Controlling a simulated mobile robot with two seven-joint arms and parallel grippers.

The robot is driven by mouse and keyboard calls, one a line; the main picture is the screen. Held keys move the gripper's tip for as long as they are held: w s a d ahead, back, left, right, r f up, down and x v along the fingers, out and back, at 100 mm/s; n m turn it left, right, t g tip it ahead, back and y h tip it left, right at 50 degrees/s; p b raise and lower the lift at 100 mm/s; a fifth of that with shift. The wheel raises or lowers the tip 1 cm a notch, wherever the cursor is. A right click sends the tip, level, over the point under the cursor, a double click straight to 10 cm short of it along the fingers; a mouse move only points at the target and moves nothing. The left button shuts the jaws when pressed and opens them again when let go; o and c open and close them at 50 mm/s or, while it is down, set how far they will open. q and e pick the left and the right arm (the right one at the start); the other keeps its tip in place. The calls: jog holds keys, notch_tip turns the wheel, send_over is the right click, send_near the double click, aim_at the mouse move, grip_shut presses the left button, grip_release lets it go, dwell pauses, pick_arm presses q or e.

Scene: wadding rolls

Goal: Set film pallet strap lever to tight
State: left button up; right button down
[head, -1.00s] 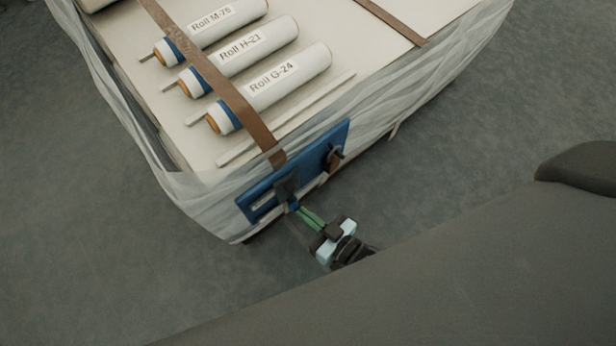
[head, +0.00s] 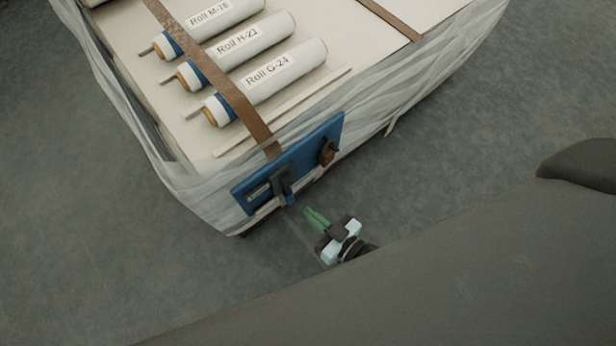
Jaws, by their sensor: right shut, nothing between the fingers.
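The film-wrapped pallet (head: 400,95) fills the upper part of the head view. A blue plate (head: 308,155) is on its near side. A dark strap lever (head: 283,182) with a blue tip sits toward the left part of this plate, below the end of a brown strap (head: 245,108). A brown and black knob-like part (head: 327,153) is at the plate's right. My right gripper (head: 315,217), with green fingers, is shut and empty. It is just to the lower right of the lever, with a small gap between them. My left gripper is not in view.
Several white labelled rolls, among them Roll G-24 (head: 275,78), lie on the pallet top under the strap. A second brown strap (head: 395,20) crosses at the upper right. The grey floor (head: 120,270) around the pallet is clear.

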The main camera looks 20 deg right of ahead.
jog(key=s+d+f+b, duration=0.1)
jog(key=s+d+f, duration=0.3)
jog(key=s+f, duration=0.2)
jog(key=shift+s+f, duration=0.2)
jog(key=shift+s, duration=0.5)
jog(key=shift+d, duration=0.1)
